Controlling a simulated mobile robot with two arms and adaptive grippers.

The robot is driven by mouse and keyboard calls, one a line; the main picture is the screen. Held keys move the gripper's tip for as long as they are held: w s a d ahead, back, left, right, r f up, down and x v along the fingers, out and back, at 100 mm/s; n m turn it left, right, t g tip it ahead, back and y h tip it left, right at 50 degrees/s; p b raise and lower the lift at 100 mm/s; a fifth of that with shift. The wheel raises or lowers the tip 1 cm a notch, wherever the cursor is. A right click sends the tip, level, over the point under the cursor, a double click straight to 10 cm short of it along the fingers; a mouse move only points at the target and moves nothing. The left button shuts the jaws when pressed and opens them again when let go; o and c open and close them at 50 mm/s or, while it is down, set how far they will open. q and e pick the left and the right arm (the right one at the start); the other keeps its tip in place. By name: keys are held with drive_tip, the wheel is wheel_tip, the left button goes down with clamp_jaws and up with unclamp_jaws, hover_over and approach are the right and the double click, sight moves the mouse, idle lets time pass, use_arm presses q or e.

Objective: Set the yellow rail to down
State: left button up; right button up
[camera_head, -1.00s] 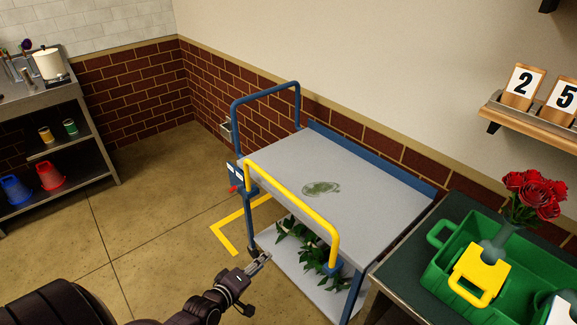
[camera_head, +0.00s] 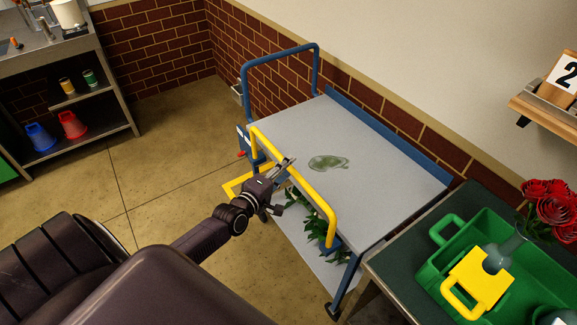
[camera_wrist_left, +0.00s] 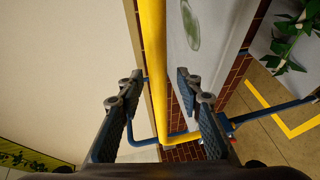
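The yellow rail (camera_head: 310,190) is a bent tube along the near side of a blue and grey cart (camera_head: 375,190). It stands up, with its long bar above the edge of the cart's top. My left gripper (camera_head: 286,166) is at the rail's long bar in the head view. In the left wrist view the rail (camera_wrist_left: 155,70) runs between the two fingers of my left gripper (camera_wrist_left: 158,85), which are apart. I cannot tell whether either finger touches it. My right gripper is not in view.
A blue rail (camera_head: 282,57) stands at the cart's far end. A green stain-like patch (camera_head: 328,162) is on the top, and leafy stems (camera_head: 312,215) lie on the lower shelf. A green crate (camera_head: 440,270) stands on a table at the right. Open floor lies left of the cart.

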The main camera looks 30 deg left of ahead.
use_arm(q)
drive_tip(key=shift+w, duration=0.55)
clamp_jaws()
drive_tip(key=shift+f, duration=0.1)
